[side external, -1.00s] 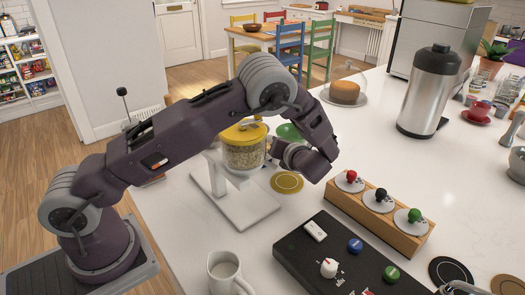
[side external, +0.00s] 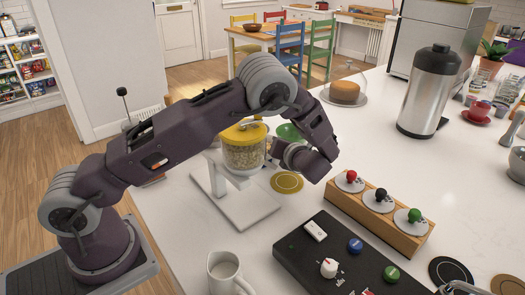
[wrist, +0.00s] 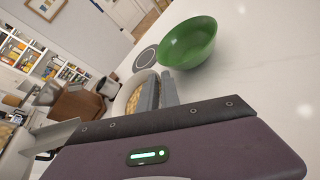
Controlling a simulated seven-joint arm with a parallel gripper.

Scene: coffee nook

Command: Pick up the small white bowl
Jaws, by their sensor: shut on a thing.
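My gripper (wrist: 158,92) points left in the side view, at the end of my bent arm, close to the jar; its fingertips are hard to make out there. In the wrist view its two grey fingers are close together at a pale, rounded rim that looks like the small white bowl (wrist: 122,100). Something tan shows inside that rim. The fingers partly hide the contact. In the side view I cannot clearly tell the bowl from the white parts under the jar.
A yellow-lidded glass jar of grain (side external: 244,150) is on a white stand (side external: 245,207). A green bowl (wrist: 188,42) is beside my gripper. A wooden rack of knobs (side external: 380,215), a black control panel (side external: 335,262) and a white mug (side external: 225,272) stand nearer.

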